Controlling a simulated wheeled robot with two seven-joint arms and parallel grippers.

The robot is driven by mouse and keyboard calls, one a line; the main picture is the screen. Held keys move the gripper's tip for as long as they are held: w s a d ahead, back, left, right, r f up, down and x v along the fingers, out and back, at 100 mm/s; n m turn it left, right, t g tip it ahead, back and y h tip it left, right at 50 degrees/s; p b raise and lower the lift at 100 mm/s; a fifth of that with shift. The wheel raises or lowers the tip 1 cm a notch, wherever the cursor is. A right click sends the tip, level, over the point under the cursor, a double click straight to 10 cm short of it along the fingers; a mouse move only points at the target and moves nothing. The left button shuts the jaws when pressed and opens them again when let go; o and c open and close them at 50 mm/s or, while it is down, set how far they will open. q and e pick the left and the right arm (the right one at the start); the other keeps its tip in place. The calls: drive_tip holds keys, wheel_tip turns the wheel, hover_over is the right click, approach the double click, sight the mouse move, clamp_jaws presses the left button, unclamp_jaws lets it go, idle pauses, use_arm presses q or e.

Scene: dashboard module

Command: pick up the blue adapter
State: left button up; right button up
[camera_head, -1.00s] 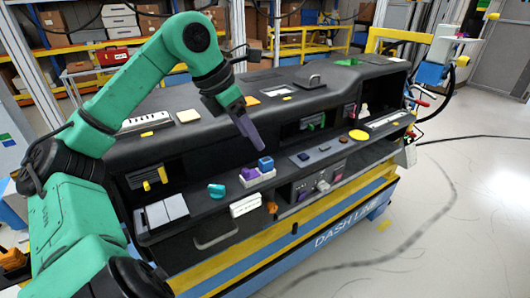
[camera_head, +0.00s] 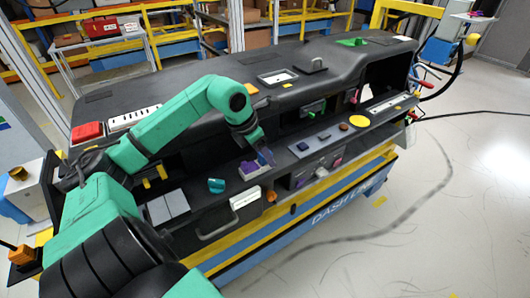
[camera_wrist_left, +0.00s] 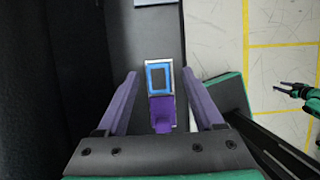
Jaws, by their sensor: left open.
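The blue adapter (camera_wrist_left: 159,78) shows in the left wrist view as a blue rectangular block with a grey top, in a pale holder. A purple block (camera_wrist_left: 161,112) is beside it, nearer the wrist. My left gripper (camera_wrist_left: 164,76) is open, with one purple finger on each side of the adapter and a gap to it on both sides. In the head view my left gripper (camera_head: 267,155) is over the holder and largely hides the adapter. A dark two-pronged gripper (camera_wrist_left: 292,92), probably my right one, shows at the right edge of the wrist view; its opening is unclear.
The holder stands on the dashboard's lower shelf. A teal knob (camera_head: 216,185) and a white box (camera_head: 245,197) are nearby. The dashboard's black upper ledge (camera_head: 200,95) rises behind. A panel with switches (camera_head: 318,142) lies to the right.

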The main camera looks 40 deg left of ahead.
use_arm(q)
drive_tip(key=shift+a+f, duration=0.1)
clamp_jaws()
